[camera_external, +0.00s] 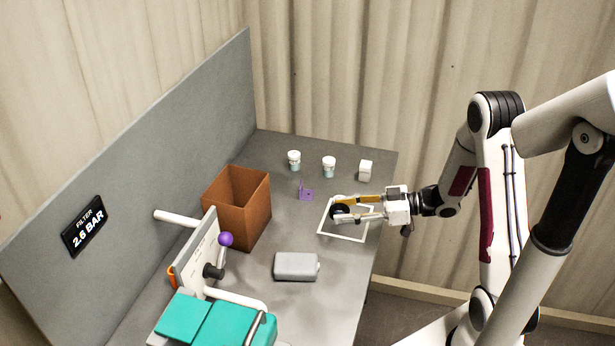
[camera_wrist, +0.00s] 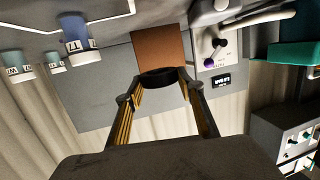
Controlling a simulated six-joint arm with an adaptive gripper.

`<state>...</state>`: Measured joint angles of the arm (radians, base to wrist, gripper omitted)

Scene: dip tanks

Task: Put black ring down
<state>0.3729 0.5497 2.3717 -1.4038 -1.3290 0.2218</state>
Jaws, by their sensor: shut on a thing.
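The black ring (camera_external: 340,211) is held between the fingertips of my gripper (camera_external: 352,208). In the wrist view the black ring (camera_wrist: 158,77) spans the tips of my gripper's fingers (camera_wrist: 158,84). In the external view the ring shows over a white square outline (camera_external: 344,239) near the right edge of the grey table. I cannot tell exactly how high the ring is above the surface.
An open brown box (camera_external: 238,208) stands by the grey wall. A grey canister (camera_external: 296,267) lies nearer the camera. A panel with a purple-knobbed lever (camera_external: 225,240) is at left.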

